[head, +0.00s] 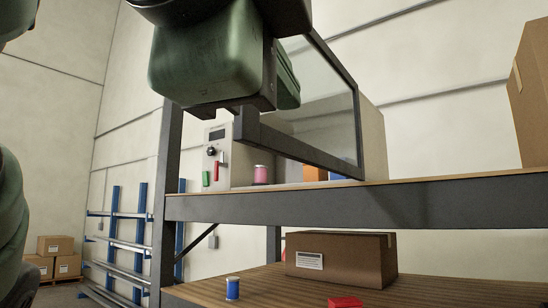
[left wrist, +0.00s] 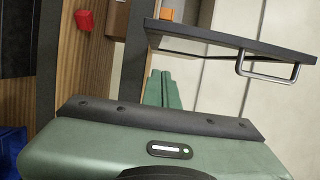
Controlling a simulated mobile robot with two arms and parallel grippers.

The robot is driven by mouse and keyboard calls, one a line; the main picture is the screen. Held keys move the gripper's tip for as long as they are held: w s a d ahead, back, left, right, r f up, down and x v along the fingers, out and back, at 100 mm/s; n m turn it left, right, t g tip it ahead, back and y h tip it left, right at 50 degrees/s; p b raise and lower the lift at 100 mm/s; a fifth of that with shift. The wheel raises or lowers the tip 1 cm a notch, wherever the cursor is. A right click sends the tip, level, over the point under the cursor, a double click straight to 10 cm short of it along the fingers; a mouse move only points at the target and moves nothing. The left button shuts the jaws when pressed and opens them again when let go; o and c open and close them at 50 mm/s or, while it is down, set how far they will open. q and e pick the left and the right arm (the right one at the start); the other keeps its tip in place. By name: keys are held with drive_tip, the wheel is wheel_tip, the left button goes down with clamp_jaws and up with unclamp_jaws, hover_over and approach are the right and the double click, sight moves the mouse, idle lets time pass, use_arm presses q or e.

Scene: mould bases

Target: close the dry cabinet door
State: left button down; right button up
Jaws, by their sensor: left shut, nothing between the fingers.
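The dry cabinet (head: 372,125) stands on the upper shelf, with a pale body and a control panel at its left. Its dark-framed glass door (head: 312,157) stands open, swung out toward me. In the left wrist view the door (left wrist: 225,38) shows edge-on with its bar handle (left wrist: 268,68). My left gripper (head: 288,82) is in front of the door in the head view, its body hiding the upper left of it. Its green fingers (left wrist: 164,88) are shut and empty beside the door; I cannot tell whether they touch it. My right gripper is not in view.
A pink spool (head: 261,174) and an orange block (head: 315,173) show near the cabinet's opening. The upper shelf edge (head: 420,200) runs below the door. A cardboard box (head: 340,258), a blue spool (head: 232,288) and a red block (head: 345,302) sit on the lower shelf.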

use_arm(q)
drive_tip(key=w+a, duration=0.1)
drive_tip(key=w+p, duration=0.1)
drive_tip(key=w, duration=0.1)
drive_tip(key=w+a+p, duration=0.1)
drive_tip(key=shift+w+a, duration=0.25)
drive_tip(key=shift+a, duration=0.05)
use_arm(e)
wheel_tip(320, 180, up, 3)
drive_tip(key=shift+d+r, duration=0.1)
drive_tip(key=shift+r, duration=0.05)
use_arm(q)
drive_tip(key=shift+d, duration=0.15)
